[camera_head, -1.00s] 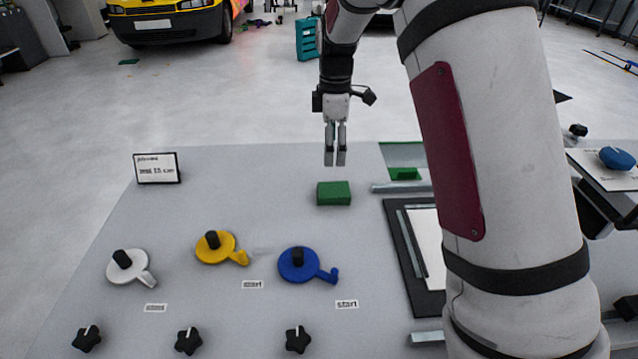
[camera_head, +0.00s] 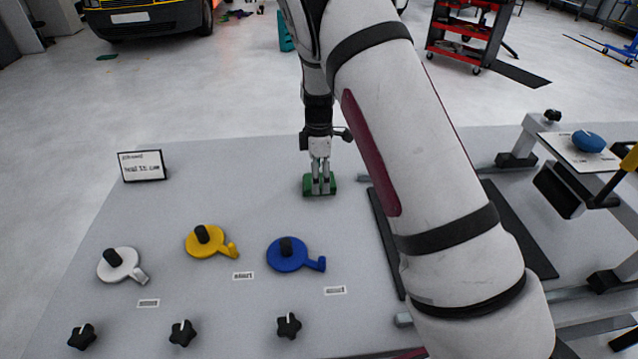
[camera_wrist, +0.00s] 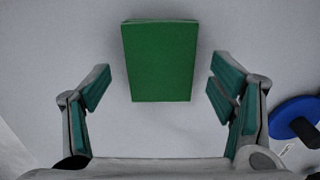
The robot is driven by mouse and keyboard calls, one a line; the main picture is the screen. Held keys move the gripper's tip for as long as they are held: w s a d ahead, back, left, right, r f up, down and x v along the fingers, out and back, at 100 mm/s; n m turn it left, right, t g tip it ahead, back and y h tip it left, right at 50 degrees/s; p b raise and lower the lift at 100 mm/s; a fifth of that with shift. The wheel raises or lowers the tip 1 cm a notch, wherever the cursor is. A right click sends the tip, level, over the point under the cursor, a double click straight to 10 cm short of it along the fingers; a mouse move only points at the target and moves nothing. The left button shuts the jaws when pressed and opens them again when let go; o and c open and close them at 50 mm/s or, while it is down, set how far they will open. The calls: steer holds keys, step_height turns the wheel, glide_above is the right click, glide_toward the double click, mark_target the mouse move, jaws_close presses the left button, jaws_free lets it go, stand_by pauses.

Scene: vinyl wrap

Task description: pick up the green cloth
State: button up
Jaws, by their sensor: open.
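The green cloth (camera_head: 307,187) is a small folded block lying on the grey table, partly hidden behind my fingers in the head view. In the wrist view the green cloth (camera_wrist: 160,62) shows as a whole rectangle on bare table. My gripper (camera_head: 321,190) is over the cloth, pointing down. In the wrist view my gripper (camera_wrist: 160,88) is open, with one finger to the left and one to the right of the cloth, and a gap on both sides. Nothing is held. The exact height of the fingertips over the table is hard to tell.
A blue disc with a handle (camera_head: 288,254), a yellow one (camera_head: 206,243) and a white one (camera_head: 119,265) lie nearer the front left. A small sign (camera_head: 142,166) stands at the back left. A black frame (camera_head: 520,240) lies right, partly behind my arm.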

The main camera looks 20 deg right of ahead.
steer(key=shift+f, duration=0.55)
steer(key=c, duration=1.1)
steer(key=shift+r, duration=0.8)
steer(key=shift+s+d+r+b, duration=0.1)
steer(key=shift+s+r+b, duration=0.1)
steer(key=shift+r, duration=0.35)
steer(key=shift+s+r+b, duration=0.1)
steer(key=shift+r+b, duration=0.05)
steer(key=shift+r, duration=0.35)
steer(key=s+d, duration=0.1)
steer(key=s, duration=0.4)
steer(key=s+d+r, duration=0.1)
steer(key=s+d, duration=0.1)
steer(key=s, duration=0.2)
steer(key=s+d, duration=0.1)
steer(key=s, duration=0.4)
steer(key=shift+s+d+r, duration=0.15)
steer(key=shift+s+d, duration=0.15)
steer(key=shift+s, duration=0.05)
